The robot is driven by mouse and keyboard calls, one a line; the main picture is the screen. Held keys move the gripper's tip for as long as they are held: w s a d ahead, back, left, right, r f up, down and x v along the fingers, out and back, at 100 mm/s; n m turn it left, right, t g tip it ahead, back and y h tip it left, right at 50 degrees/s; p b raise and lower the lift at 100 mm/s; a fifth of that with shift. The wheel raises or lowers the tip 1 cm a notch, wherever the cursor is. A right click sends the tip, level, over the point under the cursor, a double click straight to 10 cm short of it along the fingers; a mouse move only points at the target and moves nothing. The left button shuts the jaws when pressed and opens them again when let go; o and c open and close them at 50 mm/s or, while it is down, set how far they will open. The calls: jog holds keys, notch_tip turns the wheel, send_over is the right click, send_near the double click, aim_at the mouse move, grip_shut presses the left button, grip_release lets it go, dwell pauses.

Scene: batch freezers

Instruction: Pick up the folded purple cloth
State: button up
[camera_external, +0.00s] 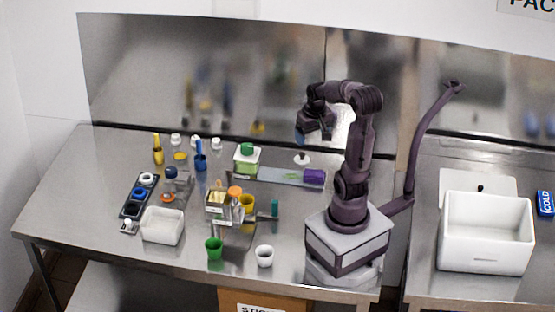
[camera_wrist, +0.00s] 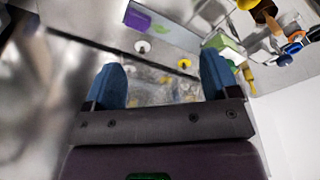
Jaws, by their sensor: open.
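The folded purple cloth (camera_external: 315,177) lies on the steel table in the external view, at the right end of a flat grey strip, left of my base. It also shows in the wrist view as a purple patch (camera_wrist: 136,18) near the top edge. My gripper (camera_external: 301,132) is raised above the back of the table, apart from the cloth. In the wrist view my gripper (camera_wrist: 162,70) has its two blue fingers wide apart with nothing between them.
A white knobbed piece (camera_external: 302,158) stands just behind the cloth. A green-capped container (camera_external: 247,157) is to its left. Cups, bottles and a white tub (camera_external: 162,225) crowd the left table. A steel backsplash (camera_external: 230,85) stands behind. A white bin (camera_external: 486,233) is at right.

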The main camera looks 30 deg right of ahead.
jog(key=w+d+f+n+g, duration=0.1)
jog(key=w+d+f+n, duration=0.25)
jog(key=f, duration=0.35)
jog(key=w+d+f+n+g, duration=0.2)
jog(key=w+d+f, duration=0.3)
jog(key=f, duration=0.3)
jog(key=n+t, duration=0.1)
jog(key=n, duration=0.4)
send_over(314, 173)
jog(key=shift+m, duration=0.25)
jog(key=f, duration=0.7)
jog(key=shift+s+f, duration=0.25)
jog(key=shift+w+f, duration=0.2)
jog(key=shift+f, duration=2.5)
jog(key=shift+c, duration=0.5)
jog(key=c, duration=0.9)
